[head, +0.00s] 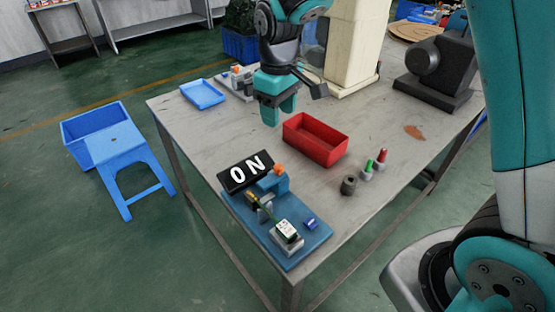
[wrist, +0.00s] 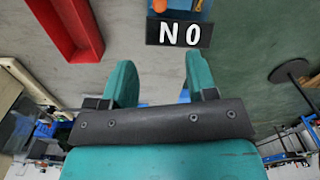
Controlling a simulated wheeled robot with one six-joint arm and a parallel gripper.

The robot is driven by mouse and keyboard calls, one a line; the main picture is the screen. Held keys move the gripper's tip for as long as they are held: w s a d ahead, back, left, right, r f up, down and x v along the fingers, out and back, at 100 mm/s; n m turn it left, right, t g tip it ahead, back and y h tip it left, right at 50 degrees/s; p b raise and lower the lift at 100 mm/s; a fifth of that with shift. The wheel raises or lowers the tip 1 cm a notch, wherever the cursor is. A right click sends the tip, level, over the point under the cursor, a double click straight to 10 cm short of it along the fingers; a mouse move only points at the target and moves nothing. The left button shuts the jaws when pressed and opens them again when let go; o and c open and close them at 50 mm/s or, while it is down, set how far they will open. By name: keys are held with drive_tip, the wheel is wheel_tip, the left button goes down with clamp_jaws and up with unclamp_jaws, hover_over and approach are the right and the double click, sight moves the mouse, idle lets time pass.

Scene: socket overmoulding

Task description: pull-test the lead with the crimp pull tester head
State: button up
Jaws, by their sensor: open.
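A blue board (head: 296,253) lies at the near corner of the table. On it are a blue block with an orange knob (head: 278,169), a small dark fixture with a thin green-yellow strip that may be the lead (head: 262,207), and a small unit with a white-green face (head: 286,228). I cannot tell for sure which part is the pull tester head. A black sign reading "ON" (head: 245,173) stands at the board's far edge; it also shows in the wrist view (wrist: 180,33). My gripper (head: 279,110) is open and empty above the table, behind the sign, fingers down.
A red bin (head: 315,139) stands beside my gripper. A dark grey cylinder (head: 349,185) and red and green-tipped pieces (head: 373,164) stand right of the board. A blue tray (head: 202,94) and a cream column (head: 355,45) are farther back. Bare tabletop lies left of the bin.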

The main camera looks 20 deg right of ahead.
sight(278, 166)
wheel_tip(278, 166, down, 17)
drive_tip(key=shift+f+p, duration=0.1)
drive_tip(key=shift+p, duration=0.6)
clamp_jaws()
